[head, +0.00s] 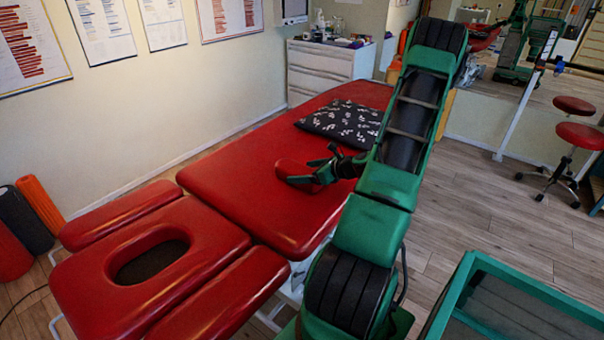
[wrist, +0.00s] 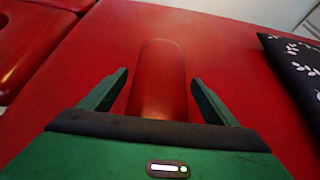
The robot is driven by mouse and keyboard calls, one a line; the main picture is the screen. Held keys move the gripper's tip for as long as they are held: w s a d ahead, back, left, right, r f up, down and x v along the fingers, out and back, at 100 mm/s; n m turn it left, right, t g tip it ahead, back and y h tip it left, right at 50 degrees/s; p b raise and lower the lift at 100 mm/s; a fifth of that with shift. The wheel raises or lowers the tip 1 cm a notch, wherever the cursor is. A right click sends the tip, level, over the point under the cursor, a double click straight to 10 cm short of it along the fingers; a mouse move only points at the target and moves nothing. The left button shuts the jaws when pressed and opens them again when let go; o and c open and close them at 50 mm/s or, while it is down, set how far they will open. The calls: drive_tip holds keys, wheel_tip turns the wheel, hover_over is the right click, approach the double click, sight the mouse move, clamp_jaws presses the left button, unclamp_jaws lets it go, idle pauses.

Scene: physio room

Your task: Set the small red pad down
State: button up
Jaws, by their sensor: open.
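The small red pad (head: 296,171) lies on the red treatment table (head: 225,190), near its middle. In the wrist view the pad (wrist: 160,75) is a rounded red strip that runs between the two fingers of my gripper (wrist: 158,90). A gap shows between the pad and each finger. In the head view my gripper (head: 312,172) is low over the table at the pad and hides part of it. My gripper is open. The pad's near end is hidden behind the gripper body in the wrist view.
A dark patterned cushion (head: 343,122) lies on the table behind my gripper. The table's face-hole section (head: 90,280) is at the front left. A white drawer cabinet (head: 320,70) stands at the back. A red stool (head: 580,135) stands at the right. The table surface left of the pad is clear.

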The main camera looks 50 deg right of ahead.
drive_tip(key=a+v, duration=0.1)
drive_tip(key=v, duration=1.1)
drive_tip(key=a+r+n+g+y, duration=0.15)
drive_tip(key=a+n+g, duration=0.25)
drive_tip(key=a+n, duration=0.4)
drive_tip(key=a+r+n+g+y, duration=0.1)
drive_tip(key=a+r+n+g, duration=0.1)
drive_tip(key=a+n+g, duration=0.35)
drive_tip(key=s+a+r+n+g+h, duration=0.3)
drive_tip(key=s+a+r+n, duration=0.7)
drive_tip(key=s+n, duration=0.5)
drive_tip(key=shift+a+r, duration=0.25)
drive_tip(key=shift+a, duration=0.85)
